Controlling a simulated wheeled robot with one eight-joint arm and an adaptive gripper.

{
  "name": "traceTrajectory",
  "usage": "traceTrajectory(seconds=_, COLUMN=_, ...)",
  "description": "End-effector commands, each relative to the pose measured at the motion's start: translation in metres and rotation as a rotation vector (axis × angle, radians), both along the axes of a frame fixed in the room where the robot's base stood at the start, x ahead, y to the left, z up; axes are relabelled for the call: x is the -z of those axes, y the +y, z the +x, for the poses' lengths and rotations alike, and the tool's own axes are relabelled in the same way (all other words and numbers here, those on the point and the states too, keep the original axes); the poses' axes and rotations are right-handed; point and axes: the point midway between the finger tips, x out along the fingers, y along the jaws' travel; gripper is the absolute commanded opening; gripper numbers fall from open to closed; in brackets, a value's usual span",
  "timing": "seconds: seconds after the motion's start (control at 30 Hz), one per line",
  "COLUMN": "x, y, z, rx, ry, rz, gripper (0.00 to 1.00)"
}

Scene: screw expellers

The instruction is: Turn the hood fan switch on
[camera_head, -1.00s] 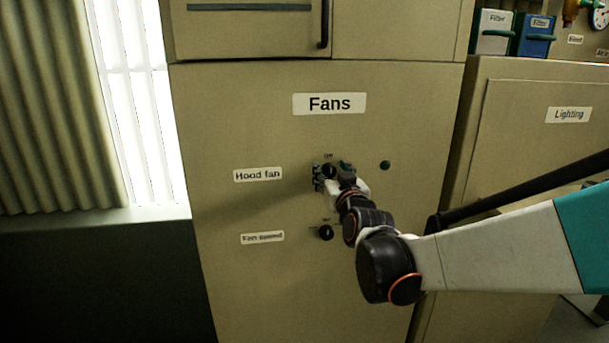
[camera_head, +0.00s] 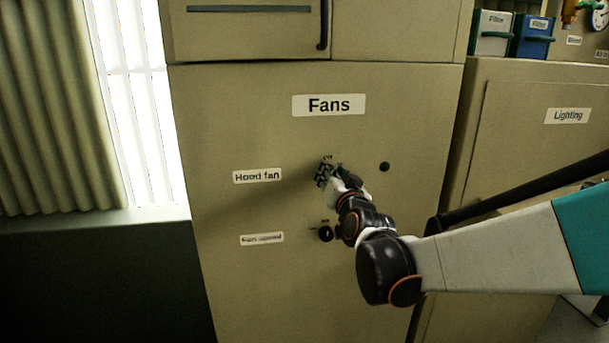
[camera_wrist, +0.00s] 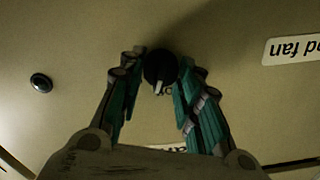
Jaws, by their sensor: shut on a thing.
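The hood fan switch is a round black knob with a pale pointer mark (camera_wrist: 160,66), on the beige "Fans" panel (camera_head: 270,140). In the head view my gripper (camera_head: 326,171) covers the knob, to the right of the "Hood fan" label (camera_head: 257,176). In the wrist view, which sees the panel upside down, my gripper's fingers (camera_wrist: 156,72) stand on both sides of the knob and are closed on it. The pointer mark points toward the picture's bottom. A small printed mark below it is partly hidden.
The fan speed knob (camera_head: 326,234) sits just below my gripper, beside its own label (camera_head: 262,239). A small black round part (camera_head: 384,167) is on the panel to the right. A cabinet labelled "Lighting" (camera_head: 567,116) stands farther right.

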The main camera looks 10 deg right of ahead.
Motion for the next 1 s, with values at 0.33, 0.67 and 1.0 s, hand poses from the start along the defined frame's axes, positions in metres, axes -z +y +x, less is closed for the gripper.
traceTrajectory(seconds=0.33, x=0.0004, y=-0.0011, z=0.0001, rx=0.001, ry=0.000, rz=0.323, gripper=0.08)
traceTrajectory(seconds=0.67, x=0.0015, y=-0.0018, z=0.0000, rx=0.001, ry=0.001, rz=0.559, gripper=0.08)
traceTrajectory(seconds=1.0, x=0.0020, y=-0.0020, z=-0.0001, rx=0.001, ry=0.001, rz=0.669, gripper=0.08)
